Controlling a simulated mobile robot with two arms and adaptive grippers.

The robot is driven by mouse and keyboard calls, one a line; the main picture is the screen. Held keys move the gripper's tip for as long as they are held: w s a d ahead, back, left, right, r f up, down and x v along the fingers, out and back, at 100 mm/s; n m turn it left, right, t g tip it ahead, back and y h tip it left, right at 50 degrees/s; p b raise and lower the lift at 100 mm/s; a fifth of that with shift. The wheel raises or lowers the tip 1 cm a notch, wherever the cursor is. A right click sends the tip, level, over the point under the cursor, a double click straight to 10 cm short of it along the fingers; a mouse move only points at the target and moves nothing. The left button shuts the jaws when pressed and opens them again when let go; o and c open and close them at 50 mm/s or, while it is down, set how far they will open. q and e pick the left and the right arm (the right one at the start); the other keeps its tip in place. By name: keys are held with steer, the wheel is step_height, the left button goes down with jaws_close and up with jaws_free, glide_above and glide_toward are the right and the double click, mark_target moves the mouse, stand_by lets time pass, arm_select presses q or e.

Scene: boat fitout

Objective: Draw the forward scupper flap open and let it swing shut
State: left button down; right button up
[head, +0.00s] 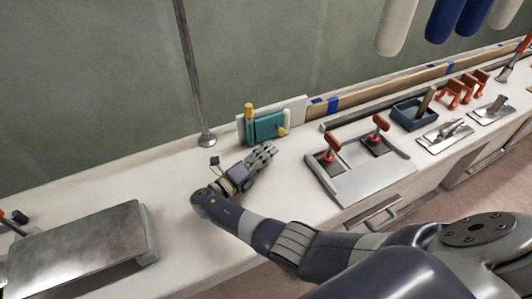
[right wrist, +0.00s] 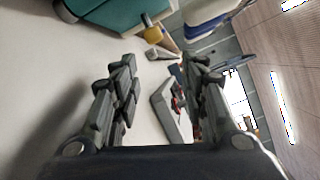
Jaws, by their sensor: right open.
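A teal panel (head: 266,127), which looks like the scupper flap, stands upright at the back of the white counter against a pale plate. My left gripper is not in view.
A grey metal box (head: 80,250) lies at left, and a thin post (head: 190,80) rises behind. Right of my gripper is a panel with two red-handled levers (head: 360,165), then a blue tray (head: 412,115) and trowels. Fenders hang above.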

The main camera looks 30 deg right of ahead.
steer(key=v, duration=0.6)
steer(key=shift+s+a, duration=0.1)
steer(key=shift+a, duration=0.3)
